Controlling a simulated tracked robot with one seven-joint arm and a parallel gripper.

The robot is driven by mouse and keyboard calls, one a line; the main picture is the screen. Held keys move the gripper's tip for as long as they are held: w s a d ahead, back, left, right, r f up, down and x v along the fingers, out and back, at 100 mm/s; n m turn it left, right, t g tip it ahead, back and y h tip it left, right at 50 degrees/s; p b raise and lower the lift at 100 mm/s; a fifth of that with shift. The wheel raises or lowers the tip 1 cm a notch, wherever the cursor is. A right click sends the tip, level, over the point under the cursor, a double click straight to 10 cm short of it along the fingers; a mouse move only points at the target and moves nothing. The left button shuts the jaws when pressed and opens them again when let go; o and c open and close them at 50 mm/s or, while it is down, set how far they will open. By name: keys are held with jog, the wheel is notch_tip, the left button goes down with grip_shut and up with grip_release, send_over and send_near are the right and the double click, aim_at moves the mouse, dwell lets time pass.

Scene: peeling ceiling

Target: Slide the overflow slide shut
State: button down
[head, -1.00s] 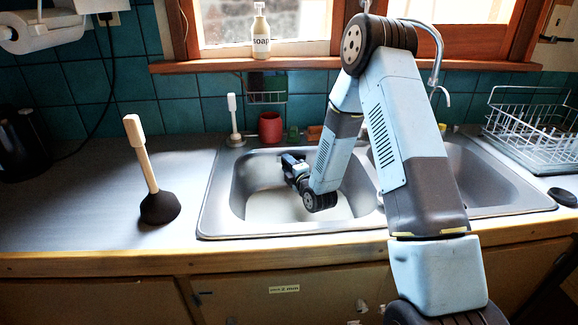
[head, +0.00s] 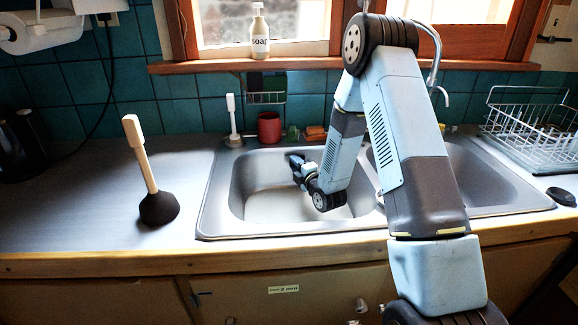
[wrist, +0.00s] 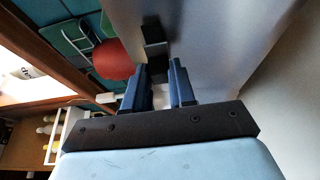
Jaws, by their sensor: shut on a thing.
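The overflow slide (wrist: 154,38) shows in the wrist view as a dark strip with a raised block on the steel wall of the left sink basin. My gripper (wrist: 161,72) is shut on the slide, its two blue fingers on either side of the block's near end. The fingers hide part of the slide. In the head view my gripper (head: 294,160) is inside the left basin, near its back wall, and the slide cannot be made out there.
A red cup (head: 269,127), a white-handled brush (head: 232,118) and sponges (head: 314,132) stand behind the basin. A plunger (head: 158,208) stands on the left counter. A dish rack (head: 535,130) is at right. The basin (head: 262,205) has free room in front.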

jog(key=shift+s+d+f, duration=0.1)
jog(key=shift+d+f, duration=0.05)
jog(key=shift+d, duration=0.45)
jog(key=shift+d+f, duration=0.1)
jog(key=shift+d, duration=0.5)
jog(key=c, duration=0.9)
grip_release()
jog(key=shift+r, duration=0.1)
jog(key=v, duration=0.7)
jog(key=shift+s, duration=0.2)
